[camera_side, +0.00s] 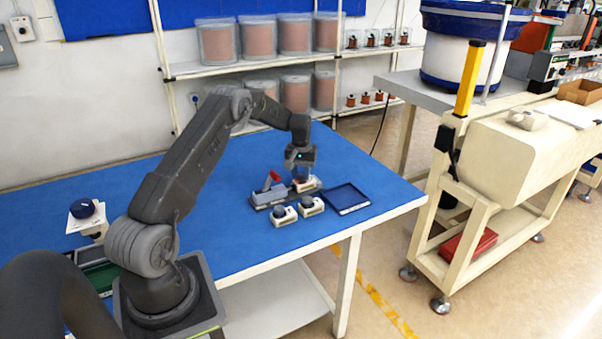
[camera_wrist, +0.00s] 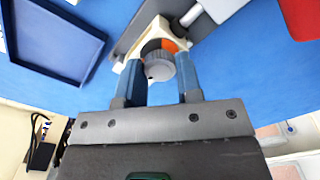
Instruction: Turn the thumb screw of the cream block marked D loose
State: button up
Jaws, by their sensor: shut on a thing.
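A cream block (camera_side: 309,184) with an orange part sits at the right end of a grey fixture (camera_side: 262,199) on the blue table. In the wrist view, the block (camera_wrist: 132,50) carries a round grey ribbed thumb screw (camera_wrist: 157,69). My gripper (camera_side: 301,178) is over this block, pointing down. In the wrist view, the blue fingers of my gripper (camera_wrist: 159,62) are shut on the thumb screw, one on each side. The letter on the block cannot be read.
A red handle (camera_side: 272,178) rises from the fixture close to the left of my gripper. A dark blue tray (camera_side: 364,205) lies to the right. A white piece with a dark knob (camera_side: 84,209) stands far left. The table between is clear.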

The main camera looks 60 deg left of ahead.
aim_at(301, 175)
jog(key=o, duration=0.9)
jog(key=shift+o, duration=0.2)
jog(key=shift+r, duration=0.1)
notch_tip(301, 175, up, 14)
jog(key=shift+d, duration=0.1)
jog(key=s+d+r+m+t+y, duration=0.1)
jog(key=s+d+r+m, duration=0.15)
jog(key=d+r, duration=0.65)
jog(key=s+d+r+m+t, duration=0.1)
jog(key=s+d+r+m, duration=0.15)
jog(key=d+r, duration=0.65)
jog(key=s+d+f+m+t, duration=0.1)
jog(key=s+d+f+m, duration=0.1)
jog(key=s+d, duration=0.8)
jog(key=s+d+f+m+t+h, duration=0.1)
jog(key=s+d+f+m+t, duration=0.1)
jog(key=s+d, duration=0.8)
jog(key=shift+s+f+m+t, duration=0.3)
jog(key=shift+s+f+m, duration=0.2)
jog(key=shift+s+f, duration=0.45)
